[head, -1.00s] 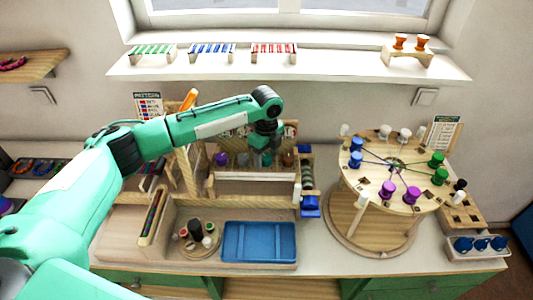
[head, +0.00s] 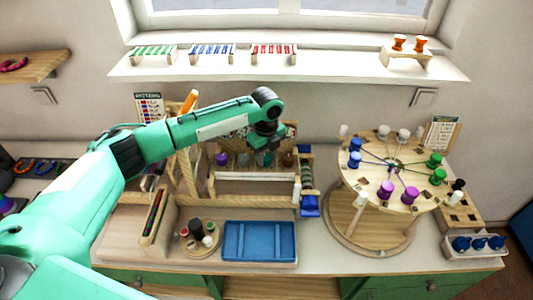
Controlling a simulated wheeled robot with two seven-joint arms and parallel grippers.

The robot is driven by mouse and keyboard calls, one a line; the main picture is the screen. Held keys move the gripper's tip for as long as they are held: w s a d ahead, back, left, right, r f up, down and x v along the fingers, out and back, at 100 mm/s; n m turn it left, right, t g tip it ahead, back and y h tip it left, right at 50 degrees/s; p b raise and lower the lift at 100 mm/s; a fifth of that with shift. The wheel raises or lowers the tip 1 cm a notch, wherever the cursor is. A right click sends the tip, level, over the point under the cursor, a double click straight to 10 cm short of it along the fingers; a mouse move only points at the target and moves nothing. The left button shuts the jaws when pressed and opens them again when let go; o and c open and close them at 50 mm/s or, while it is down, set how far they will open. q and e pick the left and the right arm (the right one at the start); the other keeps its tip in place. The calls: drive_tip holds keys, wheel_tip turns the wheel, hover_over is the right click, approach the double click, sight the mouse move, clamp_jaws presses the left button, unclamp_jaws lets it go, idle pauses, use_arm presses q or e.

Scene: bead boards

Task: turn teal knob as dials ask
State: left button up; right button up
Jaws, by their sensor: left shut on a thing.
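A wooden rack with a low front rail (head: 255,177) stands at the back middle of the bench. A row of knobs sits in it: a purple knob (head: 222,159), a grey knob (head: 243,160), a teal knob (head: 267,160) and a brown knob (head: 288,160). My left gripper (head: 267,152) reaches down from above and is shut on the teal knob, largely covering it. A dial panel (head: 290,130) stands behind the row. My wrist hides its middle, and the dial readings are too small to tell. My right gripper is not in view.
A round bead board (head: 408,180) with coloured spools stands on the right. A blue tray (head: 260,242) and a small round tray (head: 188,240) with bottles lie in front of the rack. A pattern card (head: 149,107) stands behind my left arm. A shelf (head: 330,65) runs above.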

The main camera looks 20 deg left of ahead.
sight(266, 157)
use_arm(q)
drive_tip(key=shift+m+p, duration=0.55)
drive_tip(key=shift+m, duration=1.65)
drive_tip(key=o, duration=1)
drive_tip(key=shift+c, duration=0.2)
drive_tip(key=shift+r, duration=0.1)
drive_tip(key=shift+r, duration=0.4)
wheel_tip(266, 157, up, 13)
drive_tip(key=b, duration=0.4)
drive_tip(key=shift+f, duration=0.15)
